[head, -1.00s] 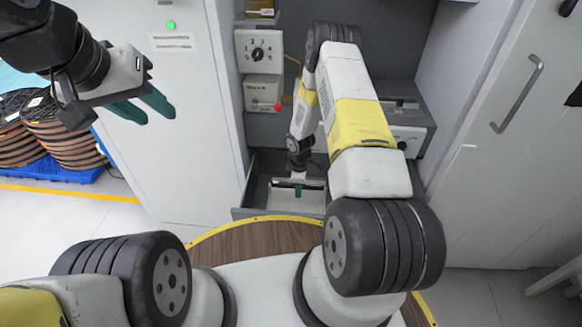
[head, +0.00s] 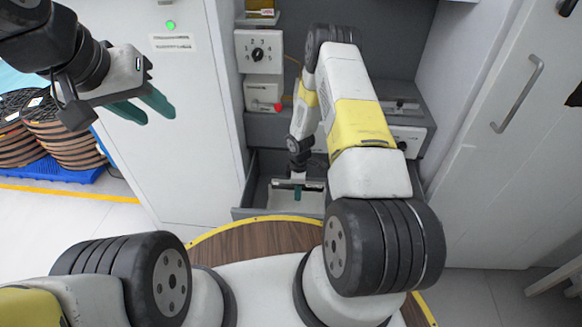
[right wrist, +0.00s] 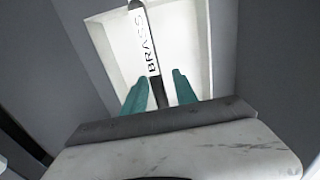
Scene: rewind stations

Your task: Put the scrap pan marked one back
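A white pan (head: 279,201) sits low in the open grey drawer of the station in the head view. In the right wrist view, the pale pan floor (right wrist: 183,40) fills the top middle, crossed by a dark bar with a white strip reading BRASS (right wrist: 146,42). I see no mark "one". My right gripper (head: 297,193) is over the pan, pointing down. In the right wrist view its teal fingers (right wrist: 158,80) stand apart, one on each side of the bar, with gaps showing. My left gripper (head: 158,111) is raised at the upper left, fingers apart, empty.
Grey drawer walls (head: 246,190) close in around the right gripper. A dial box (head: 259,51) and a box with a red knob (head: 264,95) are behind. A white cabinet (head: 175,130) stands left, a handled door (head: 500,140) right. Spools (head: 62,140) sit far left.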

